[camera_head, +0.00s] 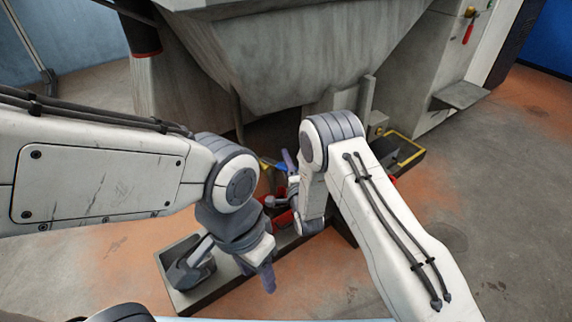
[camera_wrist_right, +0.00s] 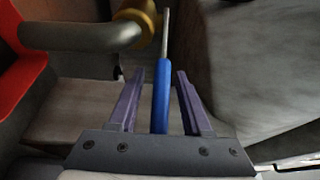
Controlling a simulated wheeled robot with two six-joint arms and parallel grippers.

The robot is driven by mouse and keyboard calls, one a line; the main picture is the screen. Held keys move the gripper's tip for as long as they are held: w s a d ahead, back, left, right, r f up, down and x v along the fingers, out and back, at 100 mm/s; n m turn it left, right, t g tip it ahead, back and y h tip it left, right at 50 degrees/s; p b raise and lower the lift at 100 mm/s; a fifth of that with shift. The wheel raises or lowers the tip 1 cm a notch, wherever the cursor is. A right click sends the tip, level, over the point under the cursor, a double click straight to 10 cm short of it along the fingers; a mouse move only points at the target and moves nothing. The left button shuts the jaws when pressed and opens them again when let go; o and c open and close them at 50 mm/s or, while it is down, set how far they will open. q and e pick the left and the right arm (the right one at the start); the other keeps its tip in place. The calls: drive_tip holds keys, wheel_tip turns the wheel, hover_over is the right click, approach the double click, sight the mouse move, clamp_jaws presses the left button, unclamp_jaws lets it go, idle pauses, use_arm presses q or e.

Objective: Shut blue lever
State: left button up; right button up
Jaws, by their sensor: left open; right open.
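The blue lever (camera_wrist_right: 161,95) has a blue grip on a thin metal rod. In the right wrist view it stands between the two fingers of my open right gripper (camera_wrist_right: 160,74), with a gap on each side. In the head view only a small piece of the blue lever (camera_head: 281,167) shows beside my right gripper (camera_head: 279,182); my right arm hides much of the area around it. My left gripper (camera_head: 266,256) is open and empty, lower down above the grey tray.
A long grey tray (camera_head: 188,298) lies on the floor below my grippers. The big grey hopper (camera_head: 290,60) stands behind. In the right wrist view a grey pipe with a yellow collar (camera_wrist_right: 133,33) and a red part (camera_wrist_right: 22,82) are close on the left.

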clamp_jaws()
idle(1.4)
